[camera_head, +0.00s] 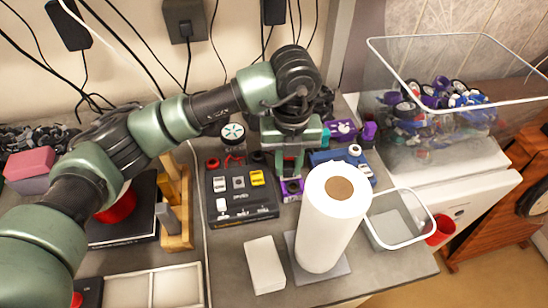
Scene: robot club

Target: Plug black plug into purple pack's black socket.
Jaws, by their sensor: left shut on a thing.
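My left gripper (291,167) reaches down from the arm over the back of the bench. It is shut on a small dark thing, likely the black plug, mostly hidden between the green fingers. A purple block (293,187) with a dark round opening is directly below the fingertips, at the right edge of the charger box; I cannot tell if it touches what I hold. Another purple piece (342,130) lies behind, right of the gripper, with a purple piece (369,131) beside it. Which one bears the black socket is not clear. My right gripper is not in view.
A dark charger box (240,207) stands left of the gripper. A blue pack (331,157) is right of it, partly behind the upright paper roll (334,220). A clear bin (400,220) and a white box (264,265) stand in front. Black cables hang along the wall.

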